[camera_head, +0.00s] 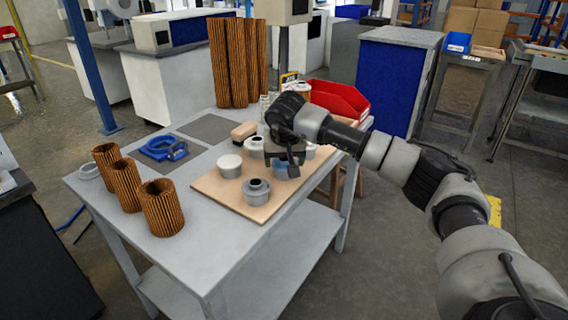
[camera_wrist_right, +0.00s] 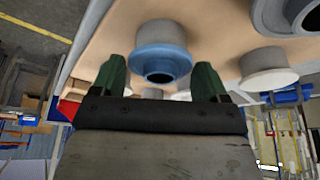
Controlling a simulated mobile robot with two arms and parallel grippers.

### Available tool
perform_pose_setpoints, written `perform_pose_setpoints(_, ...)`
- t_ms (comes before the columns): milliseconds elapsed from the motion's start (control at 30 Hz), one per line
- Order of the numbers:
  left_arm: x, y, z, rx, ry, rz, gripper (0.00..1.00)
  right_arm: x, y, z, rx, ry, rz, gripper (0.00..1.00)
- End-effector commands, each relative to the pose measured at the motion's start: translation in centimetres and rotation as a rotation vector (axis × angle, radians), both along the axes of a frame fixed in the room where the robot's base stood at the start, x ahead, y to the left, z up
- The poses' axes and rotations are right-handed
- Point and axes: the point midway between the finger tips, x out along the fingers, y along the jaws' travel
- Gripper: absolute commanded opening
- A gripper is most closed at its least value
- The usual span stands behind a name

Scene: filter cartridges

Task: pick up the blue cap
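The blue cap (camera_head: 281,171) stands on the tan board (camera_head: 215,184), partly hidden by my right gripper in the head view. In the right wrist view the blue cap (camera_wrist_right: 160,58) has a blue rim with a dark hole and a paler body. My right gripper (camera_head: 287,163) is low over the board at the cap. Its two green fingers are apart in the right wrist view (camera_wrist_right: 160,80), one on each side of the cap, with gaps showing. It holds nothing. My left gripper is in neither view.
White and grey caps stand close by on the board, including a white one (camera_head: 230,166) and a grey one (camera_head: 256,191). Brown pleated cartridges (camera_head: 161,208) stand on the table's left side. Taller ones (camera_head: 238,62) and a red bin (camera_head: 338,98) are at the back.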

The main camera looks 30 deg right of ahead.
Motion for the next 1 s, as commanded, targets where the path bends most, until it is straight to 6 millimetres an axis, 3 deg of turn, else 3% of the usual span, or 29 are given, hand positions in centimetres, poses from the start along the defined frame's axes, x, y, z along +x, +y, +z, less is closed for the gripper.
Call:
perform_pose_setpoints(33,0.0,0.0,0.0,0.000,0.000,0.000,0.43,0.0,0.0,0.0,0.000,0.000,0.000,0.67)
perform_pose_setpoints(167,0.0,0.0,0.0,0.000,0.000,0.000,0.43,0.0,0.0,0.0,0.000,0.000,0.000,0.47)
perform_pose_setpoints(567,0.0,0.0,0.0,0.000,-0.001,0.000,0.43,0.0,0.0,0.4,0.000,-0.001,-0.001,0.46)
perform_pose_setpoints(733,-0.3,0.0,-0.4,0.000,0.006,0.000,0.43,0.1,0.0,2.1,0.000,-0.005,0.000,0.46)
perform_pose_setpoints(867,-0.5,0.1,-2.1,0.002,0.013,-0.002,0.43,0.1,0.0,4.6,0.001,-0.005,0.000,0.46)
perform_pose_setpoints(1000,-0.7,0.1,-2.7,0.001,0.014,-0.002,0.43,-3.2,-0.5,6.1,-0.003,-0.002,0.001,0.46)
